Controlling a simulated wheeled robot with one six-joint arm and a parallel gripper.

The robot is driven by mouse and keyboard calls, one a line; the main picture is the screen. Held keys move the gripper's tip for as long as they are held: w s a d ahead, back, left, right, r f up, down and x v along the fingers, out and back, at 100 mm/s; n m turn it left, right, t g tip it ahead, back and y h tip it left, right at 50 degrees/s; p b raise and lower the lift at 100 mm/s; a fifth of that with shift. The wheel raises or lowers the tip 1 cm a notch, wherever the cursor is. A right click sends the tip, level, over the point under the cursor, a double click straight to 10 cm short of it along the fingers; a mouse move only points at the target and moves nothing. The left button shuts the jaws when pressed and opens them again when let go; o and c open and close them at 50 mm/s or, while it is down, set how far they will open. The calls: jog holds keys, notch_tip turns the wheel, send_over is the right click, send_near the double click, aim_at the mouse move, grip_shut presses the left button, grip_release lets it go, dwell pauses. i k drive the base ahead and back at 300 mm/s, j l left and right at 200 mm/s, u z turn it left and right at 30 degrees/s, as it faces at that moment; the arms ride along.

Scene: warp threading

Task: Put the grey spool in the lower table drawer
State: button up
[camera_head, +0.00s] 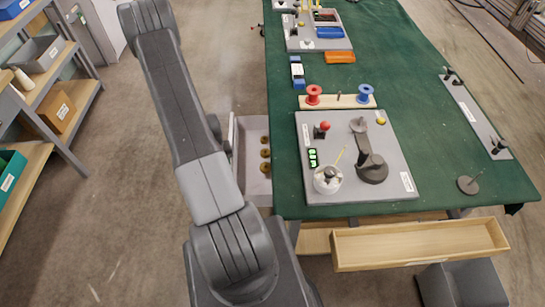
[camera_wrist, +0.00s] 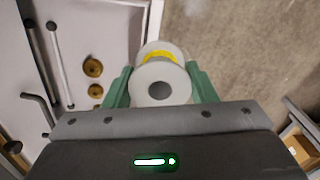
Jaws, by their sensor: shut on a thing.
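My gripper (camera_wrist: 160,80) has green fingers and is shut on a pale grey spool (camera_wrist: 147,80) with a yellow band, seen end-on in the wrist view. The spool appears beside a pale drawer (camera_wrist: 105,25), overlapping its rim, with floor on the other side. Its height over the drawer is unclear. In the head view a grey drawer (camera_head: 252,190) stands open at the table's left side with brass pieces inside. A wooden drawer (camera_head: 420,243) is open at the table's front and looks empty. My gripper and the spool are hidden in the head view.
The green table (camera_head: 400,70) bears a grey board (camera_head: 395,135) with fixtures and a wooden rack with a red spool (camera_head: 313,94) and a blue spool (camera_head: 365,93). Brass pieces (camera_wrist: 93,67) and rods lie in the pale drawer. Shelves (camera_head: 60,95) stand at left; floor between is clear.

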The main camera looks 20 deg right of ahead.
aim_at(262, 190)
jog(key=i+j, duration=0.25)
jog(key=i+j+z, duration=0.1)
jog(key=i+j, duration=0.15)
jog(key=j, duration=0.2)
jog(key=i+j, duration=0.25)
jog(key=i+j+z, duration=0.1)
jog(key=i+j, duration=0.15)
jog(key=j, duration=0.2)
jog(key=z, duration=1.05)
jog(key=j, duration=0.1)
